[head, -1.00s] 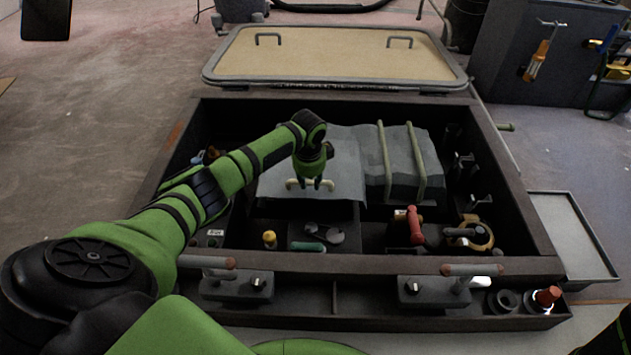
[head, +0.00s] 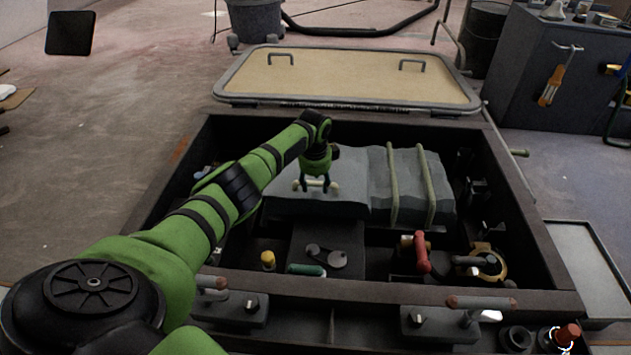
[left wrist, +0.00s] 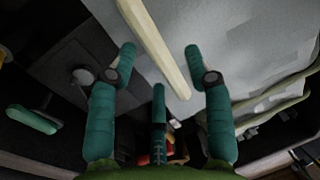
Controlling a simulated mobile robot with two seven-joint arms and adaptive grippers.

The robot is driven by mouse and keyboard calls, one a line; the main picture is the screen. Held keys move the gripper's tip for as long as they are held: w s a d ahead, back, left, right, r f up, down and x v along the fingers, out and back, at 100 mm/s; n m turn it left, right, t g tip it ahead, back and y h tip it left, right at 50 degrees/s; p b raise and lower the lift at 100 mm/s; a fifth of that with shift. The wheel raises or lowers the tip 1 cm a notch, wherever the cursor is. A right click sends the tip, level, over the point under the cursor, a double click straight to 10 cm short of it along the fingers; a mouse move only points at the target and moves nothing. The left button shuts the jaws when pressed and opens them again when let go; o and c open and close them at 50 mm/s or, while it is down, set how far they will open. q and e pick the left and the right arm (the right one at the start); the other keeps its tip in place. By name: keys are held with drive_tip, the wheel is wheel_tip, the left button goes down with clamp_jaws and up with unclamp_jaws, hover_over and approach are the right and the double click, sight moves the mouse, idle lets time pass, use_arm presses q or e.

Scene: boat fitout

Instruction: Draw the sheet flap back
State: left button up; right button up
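The pale grey sheet flap (head: 348,178) lies over the middle-left of the open well, beside a strapped grey bundle (head: 407,180). A cream bar (head: 297,185) lies across the flap. My left gripper (head: 315,187) points down at the bar from above, its fingers spread. In the left wrist view the gripper (left wrist: 162,62) is open, with the bar (left wrist: 152,42) running slantwise between and beyond the fingers. The grey sheet (left wrist: 255,60) shows behind it. I see no clear finger contact with the bar. My right gripper is not in view.
A raised dark frame (head: 550,285) rims the well. A red-handled valve (head: 421,252), a brass-ringed fitting (head: 490,262) and a teal handle (head: 306,269) lie in front. The tan hatch lid (head: 345,80) is behind. A shallow tray (head: 590,260) is at right.

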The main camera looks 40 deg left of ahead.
use_arm(q)
wheel_tip(320, 180, up, 12)
drive_tip(key=s+d, duration=0.1)
drive_tip(key=s, duration=0.1)
idle(0.5)
drive_tip(key=shift+d+f, duration=0.1)
idle(0.3)
